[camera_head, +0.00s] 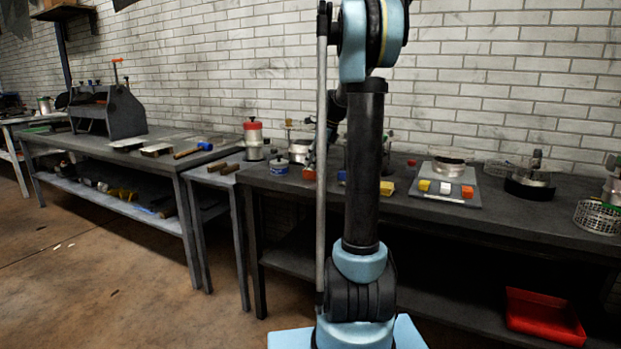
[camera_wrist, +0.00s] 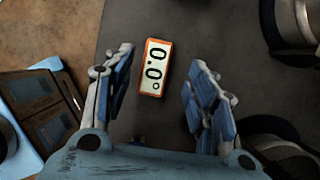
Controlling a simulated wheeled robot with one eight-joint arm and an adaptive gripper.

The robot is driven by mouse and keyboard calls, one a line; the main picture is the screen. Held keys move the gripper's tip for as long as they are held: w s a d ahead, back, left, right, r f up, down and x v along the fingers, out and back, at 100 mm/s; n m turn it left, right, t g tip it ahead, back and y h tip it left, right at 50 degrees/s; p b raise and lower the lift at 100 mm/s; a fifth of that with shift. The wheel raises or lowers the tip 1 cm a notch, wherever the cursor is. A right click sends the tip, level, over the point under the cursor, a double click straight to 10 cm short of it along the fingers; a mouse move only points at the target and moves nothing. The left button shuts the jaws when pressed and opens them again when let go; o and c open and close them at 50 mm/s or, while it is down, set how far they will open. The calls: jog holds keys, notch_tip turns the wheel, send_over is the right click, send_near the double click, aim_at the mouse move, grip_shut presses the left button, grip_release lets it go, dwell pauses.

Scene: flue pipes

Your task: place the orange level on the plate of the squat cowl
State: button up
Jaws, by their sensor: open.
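The orange level (camera_wrist: 153,68) is a small block with an orange rim and a pale display reading 0.0°. It lies on the dark bench top (camera_wrist: 190,20) in the wrist view. My gripper (camera_wrist: 160,58) is open, with one finger on each side of the level and a visible gap to both; its height above the level is unclear. I cannot tell which round metal part is the squat cowl.
Round metal parts (camera_wrist: 294,28) stand at the right edge of the wrist view. In the head view a white pot (camera_head: 300,151), a red-topped can (camera_head: 252,133) and a blue tin (camera_head: 279,167) crowd the bench. A board with coloured blocks (camera_head: 445,188) and a dark-based ring (camera_head: 530,187) are right.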

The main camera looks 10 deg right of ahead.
aim_at(312, 174)
jog(key=shift+s+x, duration=0.15)
jog(key=shift+x, duration=1.1)
jog(key=shift+s+x, duration=0.15)
jog(key=shift+x, duration=1.05)
jog(key=shift+d+f, duration=0.15)
grip_shut()
